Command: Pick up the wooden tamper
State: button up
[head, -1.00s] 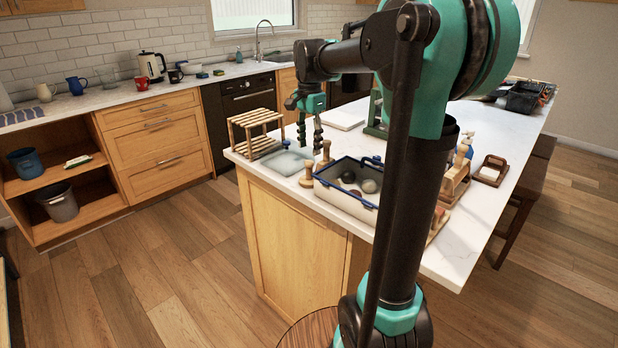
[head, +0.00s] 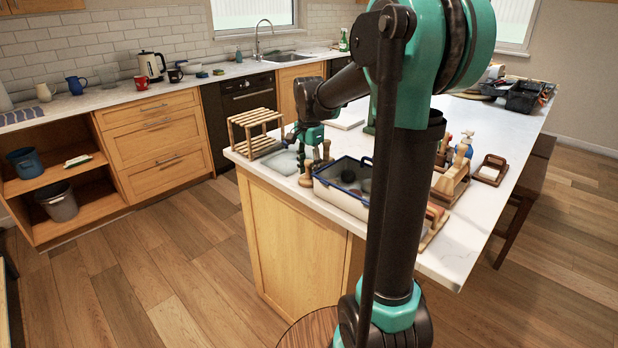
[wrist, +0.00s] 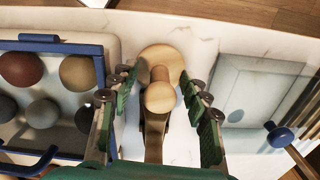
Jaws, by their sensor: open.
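The wooden tamper stands on the white counter in the wrist view, with a pale round base (wrist: 160,58) and a rounded knob facing the camera. In the head view the tamper (head: 306,179) is near the counter's front edge, partly covered by my fingers. My gripper (wrist: 158,82) is open, with one finger on each side of the tamper. There appears to be space between each finger and the knob. In the head view my gripper (head: 311,160) is low over the counter at the tamper.
A blue-rimmed tray (head: 345,197) with several clay balls stands close right of the tamper in the head view. A pale translucent slab (head: 277,162) and a wooden rack (head: 255,148) are to its left. A brown wooden piece (wrist: 154,145) shows below the knob in the wrist view.

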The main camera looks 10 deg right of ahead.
jog(key=shift+c, duration=0.3)
grip_shut()
